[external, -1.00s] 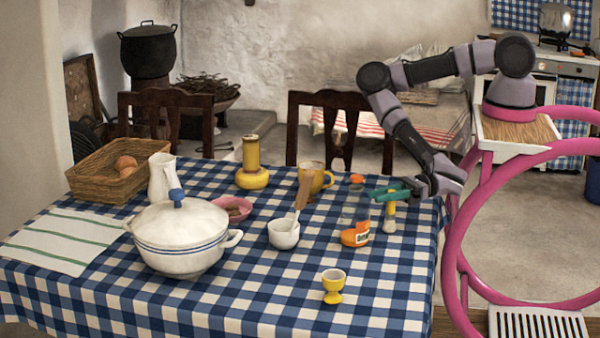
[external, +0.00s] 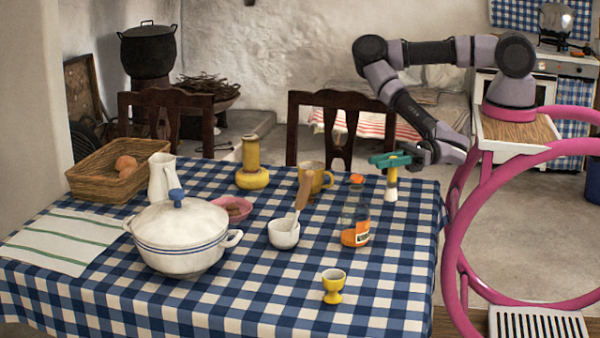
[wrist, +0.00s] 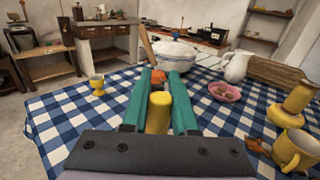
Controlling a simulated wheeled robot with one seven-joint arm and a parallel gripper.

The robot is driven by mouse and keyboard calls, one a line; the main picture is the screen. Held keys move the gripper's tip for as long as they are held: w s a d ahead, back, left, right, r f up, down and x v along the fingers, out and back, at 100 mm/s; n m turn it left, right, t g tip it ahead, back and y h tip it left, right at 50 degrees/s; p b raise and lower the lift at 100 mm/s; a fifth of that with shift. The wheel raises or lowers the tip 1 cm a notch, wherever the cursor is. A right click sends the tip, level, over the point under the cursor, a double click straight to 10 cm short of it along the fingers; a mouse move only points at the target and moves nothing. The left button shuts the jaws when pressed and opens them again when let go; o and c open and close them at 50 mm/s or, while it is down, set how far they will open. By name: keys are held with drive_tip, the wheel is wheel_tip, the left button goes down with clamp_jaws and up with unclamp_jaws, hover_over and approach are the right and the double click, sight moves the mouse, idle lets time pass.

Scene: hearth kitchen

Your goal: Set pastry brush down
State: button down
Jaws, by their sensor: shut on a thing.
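The pastry brush (external: 391,188) has a yellow handle and a pale bristle end that points down. My gripper (external: 390,161), with green fingers, is shut on the upper part of its handle. The brush hangs upright above the right end of the table, and its bristles look clear of the cloth. In the wrist view the yellow handle (wrist: 158,113) sits between the green fingers; its bristles are hidden there. The table (external: 395,275) has a blue and white checked cloth.
A glass bottle (external: 356,215) with an orange cap stands just left of the brush. A yellow mug (external: 315,178), a small white bowl with a wooden-handled utensil (external: 284,233), a yellow egg cup (external: 333,285) and a white pot (external: 180,240) stand further left. The table's right front is clear.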

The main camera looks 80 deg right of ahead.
drive_tip(key=a+y, duration=0.1)
drive_tip(key=a, duration=1.8)
wheel_tip(320, 180, down, 9)
drive_tip(key=shift+s+a+n+g, duration=0.15)
drive_tip(key=shift+a+n+g, duration=0.1)
drive_tip(key=shift+n+g, duration=0.15)
drive_tip(key=c, duration=0.7)
unclamp_jaws()
drive_tip(key=shift+f, duration=0.1)
